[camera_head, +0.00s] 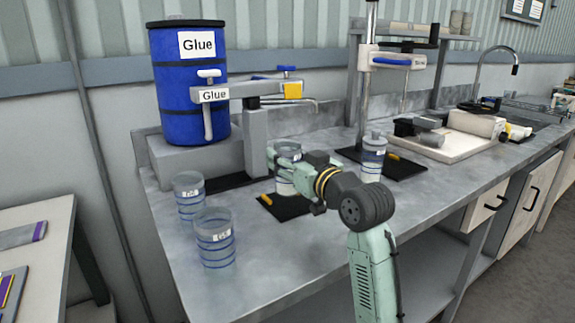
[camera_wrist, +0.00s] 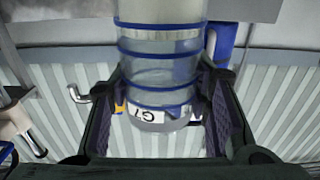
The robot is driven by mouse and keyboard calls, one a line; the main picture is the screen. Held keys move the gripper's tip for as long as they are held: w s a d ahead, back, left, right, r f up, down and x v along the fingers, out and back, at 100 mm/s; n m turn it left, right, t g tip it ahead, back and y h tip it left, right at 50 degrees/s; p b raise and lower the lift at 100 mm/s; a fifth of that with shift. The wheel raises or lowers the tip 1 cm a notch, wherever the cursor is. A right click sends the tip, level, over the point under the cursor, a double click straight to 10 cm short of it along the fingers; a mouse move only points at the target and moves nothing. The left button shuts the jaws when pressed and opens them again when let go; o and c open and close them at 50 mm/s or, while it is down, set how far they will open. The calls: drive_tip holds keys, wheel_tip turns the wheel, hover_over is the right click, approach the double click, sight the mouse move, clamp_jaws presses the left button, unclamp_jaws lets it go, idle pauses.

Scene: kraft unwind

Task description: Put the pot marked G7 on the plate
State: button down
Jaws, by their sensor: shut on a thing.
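The pot marked G7 (camera_wrist: 158,72) is clear with blue bands, and its label shows upside down in the wrist view. My gripper (camera_wrist: 160,100) is shut on its sides. In the head view my gripper (camera_head: 291,160) holds this pot (camera_head: 285,188) under the glue spout, over a black plate (camera_head: 272,208). The gripper hides part of the pot, and I cannot tell whether its base touches the plate.
Two banded pots, one at the back (camera_head: 188,198) and one marked G5 or similar (camera_head: 215,240), stand on the bench at left. A blue glue drum (camera_head: 190,95) and a glue dispenser (camera_head: 255,95) stand behind. The front bench strip is clear.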

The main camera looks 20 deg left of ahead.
drive_tip(key=shift+f, duration=1.25)
drive_tip(key=shift+f, duration=0.2)
drive_tip(key=c, duration=0.8)
unclamp_jaws()
drive_tip(key=shift+c, duration=0.2)
drive_tip(key=shift+r, duration=0.3)
drive_tip(key=b+v, duration=0.2)
drive_tip(key=v, duration=1)
drive_tip(key=shift+f, duration=0.1)
